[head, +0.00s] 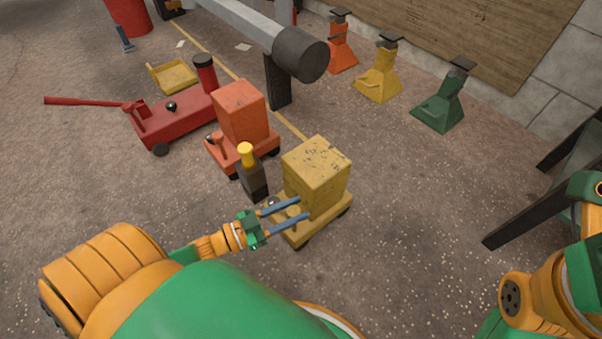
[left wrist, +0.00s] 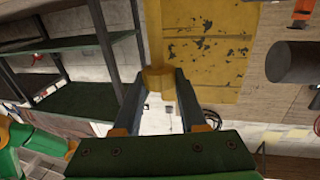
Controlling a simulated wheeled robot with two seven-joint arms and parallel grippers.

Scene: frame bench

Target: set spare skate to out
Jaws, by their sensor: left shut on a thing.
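A yellow wheeled skate (head: 316,170) with a worn, scuffed block stands on the floor in the middle of the head view. A short yellow knob (left wrist: 159,79) sticks out from its near side. My left gripper (head: 302,207) is shut on that knob, with one finger on each side of it. An orange skate (head: 241,112) of similar shape stands behind and to the left of the yellow one. No label shows which is the spare. My right arm shows at the right edge, but its gripper is out of view.
A dark bottle-shaped jack (head: 252,174) with a yellow top stands close left of the yellow skate. A red trolley jack (head: 170,120) is farther left. Orange, yellow and green stands (head: 440,108) line the back. A grey beam (head: 240,22) hangs behind.

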